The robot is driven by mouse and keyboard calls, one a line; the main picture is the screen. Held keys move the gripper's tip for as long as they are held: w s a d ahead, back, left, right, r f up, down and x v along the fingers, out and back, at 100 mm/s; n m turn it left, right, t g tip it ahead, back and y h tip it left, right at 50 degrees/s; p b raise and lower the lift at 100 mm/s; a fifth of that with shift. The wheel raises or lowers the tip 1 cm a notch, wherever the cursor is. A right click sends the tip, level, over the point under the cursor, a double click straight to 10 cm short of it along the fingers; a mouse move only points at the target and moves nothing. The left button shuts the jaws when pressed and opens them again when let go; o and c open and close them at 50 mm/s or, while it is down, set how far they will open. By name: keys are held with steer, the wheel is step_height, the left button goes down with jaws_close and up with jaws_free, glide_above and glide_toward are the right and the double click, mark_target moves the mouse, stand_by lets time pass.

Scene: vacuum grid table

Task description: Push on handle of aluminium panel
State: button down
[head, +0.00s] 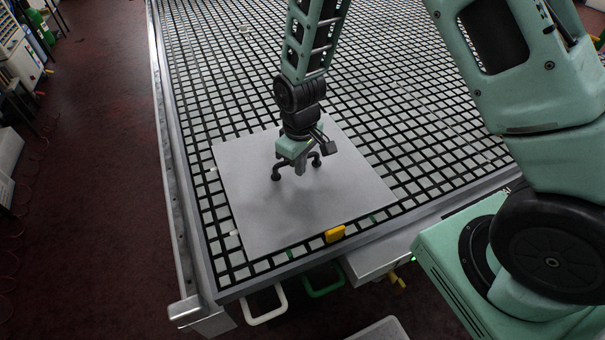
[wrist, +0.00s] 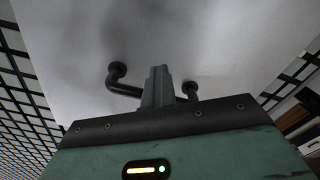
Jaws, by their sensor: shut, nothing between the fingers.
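The aluminium panel (head: 262,214) is a flat, light grey square plate lying on the grid table near its front left corner. Its dark handle (head: 277,172) stands on the panel, with both feet showing left and right of my gripper (head: 300,170). In the wrist view, the handle (wrist: 124,89) runs behind my gripper (wrist: 159,72), which hides its middle. My gripper points down at the handle with its fingers together and nothing between them. I cannot tell whether the fingers touch the handle bar.
The grid table (head: 410,100) is mostly bare beyond the panel. A yellow block (head: 335,234) sits at the panel's front edge. A white handle (head: 264,305) and a green handle (head: 324,284) stick out below the table's front edge. Red-brown floor (head: 90,200) lies open to the left.

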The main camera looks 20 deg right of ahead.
steer(key=shift+w, duration=0.2)
steer(key=shift+s, duration=1.85)
step_height(320, 180, up, 8)
steer(key=p, duration=0.7)
steer(key=s+a+r+n+b, duration=0.1)
steer(key=s+a+r, duration=0.2)
steer(key=s+r, duration=0.5)
steer(key=s+a+r+b, duration=0.2)
steer(key=s+a+r, duration=0.1)
steer(key=s+r, duration=0.5)
steer(key=s, duration=0.3)
steer(key=shift+a+n+y, duration=0.15)
steer(key=shift+n+y, duration=0.15)
steer(key=shift+n, duration=0.1)
